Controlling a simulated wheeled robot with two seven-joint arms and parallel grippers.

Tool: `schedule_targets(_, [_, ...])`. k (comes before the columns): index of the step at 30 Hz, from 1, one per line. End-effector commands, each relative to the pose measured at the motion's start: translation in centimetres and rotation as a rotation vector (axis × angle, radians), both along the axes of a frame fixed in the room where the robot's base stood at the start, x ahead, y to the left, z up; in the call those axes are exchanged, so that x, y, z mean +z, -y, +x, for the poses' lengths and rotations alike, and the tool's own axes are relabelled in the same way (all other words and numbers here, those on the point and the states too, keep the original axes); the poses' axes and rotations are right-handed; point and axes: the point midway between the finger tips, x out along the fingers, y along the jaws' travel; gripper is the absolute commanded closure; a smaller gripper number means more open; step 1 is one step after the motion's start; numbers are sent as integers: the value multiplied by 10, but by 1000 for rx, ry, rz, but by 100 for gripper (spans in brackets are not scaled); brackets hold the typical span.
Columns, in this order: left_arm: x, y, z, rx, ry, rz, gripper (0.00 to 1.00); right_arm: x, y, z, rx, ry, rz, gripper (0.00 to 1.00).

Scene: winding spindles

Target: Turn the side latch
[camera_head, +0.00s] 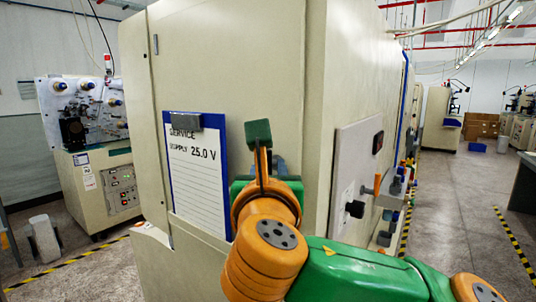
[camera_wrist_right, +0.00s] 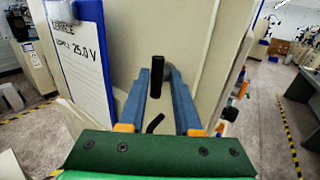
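My right gripper (camera_head: 262,165) is in front of the large beige cabinet (camera_head: 230,60), beside the service card. In the right wrist view its two blue fingers (camera_wrist_right: 157,78) are apart. The head view does not show this bar clearly, as my gripper covers that area. My left gripper is not in view.
A blue-edged service card (camera_head: 195,185) reading 25.0 V hangs on the cabinet, left of my right gripper. A side panel (camera_head: 350,165) carries a black knob (camera_head: 355,208). A winding machine (camera_head: 100,170) stands at left. The aisle at right is open floor.

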Motion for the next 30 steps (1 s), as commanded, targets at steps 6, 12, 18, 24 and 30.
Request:
schedule_targets(6, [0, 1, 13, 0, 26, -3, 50, -1, 0, 1, 0, 0, 1, 73])
schedule_targets(12, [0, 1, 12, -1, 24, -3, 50, -1, 0, 0, 0, 1, 2, 100])
schedule_targets(18, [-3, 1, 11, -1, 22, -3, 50, -2, 0, 0, -1, 6, 9, 100])
schedule_targets(24, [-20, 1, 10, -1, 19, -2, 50, -7, 0, 0, -1, 45, 62, 100])
schedule_targets(30, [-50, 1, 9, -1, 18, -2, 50, -12, 0, 0, 2, 133, 182, 100])
